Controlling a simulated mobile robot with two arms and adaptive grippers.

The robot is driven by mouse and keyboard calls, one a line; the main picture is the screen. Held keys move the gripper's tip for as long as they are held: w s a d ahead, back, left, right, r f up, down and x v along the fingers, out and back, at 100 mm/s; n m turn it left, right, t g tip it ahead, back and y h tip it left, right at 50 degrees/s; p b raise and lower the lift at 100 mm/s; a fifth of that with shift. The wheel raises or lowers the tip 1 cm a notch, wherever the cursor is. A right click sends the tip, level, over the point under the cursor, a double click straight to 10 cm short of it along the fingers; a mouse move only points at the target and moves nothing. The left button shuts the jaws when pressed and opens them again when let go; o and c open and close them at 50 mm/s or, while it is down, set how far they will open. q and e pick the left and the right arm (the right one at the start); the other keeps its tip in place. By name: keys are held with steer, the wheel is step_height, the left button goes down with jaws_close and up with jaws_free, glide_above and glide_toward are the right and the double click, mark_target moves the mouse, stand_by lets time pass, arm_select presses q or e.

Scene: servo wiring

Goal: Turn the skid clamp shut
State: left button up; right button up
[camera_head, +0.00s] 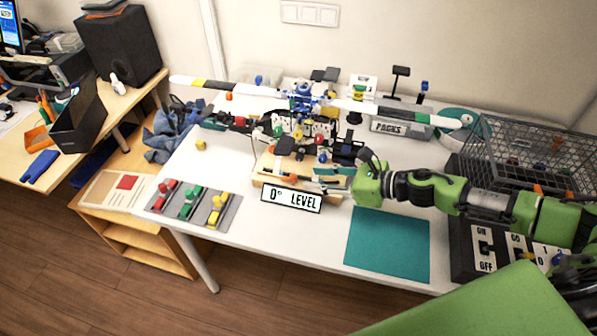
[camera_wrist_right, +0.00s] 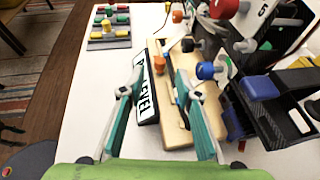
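A model helicopter (camera_head: 301,97) stands over a wooden base block (camera_head: 270,164) on the white table. The base carries a "0° LEVEL" sign (camera_head: 291,198). My left gripper is not in view.
A grey board with coloured blocks (camera_head: 232,213) lies left of the sign. A teal mat (camera_head: 388,246) is bare in front. A wire basket (camera_head: 500,150) and a dark switch panel (camera_head: 461,265) stand right. Black stands (camera_wrist_right: 285,100) crowd the right side of the wrist view.

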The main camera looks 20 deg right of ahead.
mark_target(294, 176)
steer(key=p+x, duration=0.1)
steer(key=x, duration=0.5)
steer(key=shift+w+a, duration=0.2)
jaws_close()
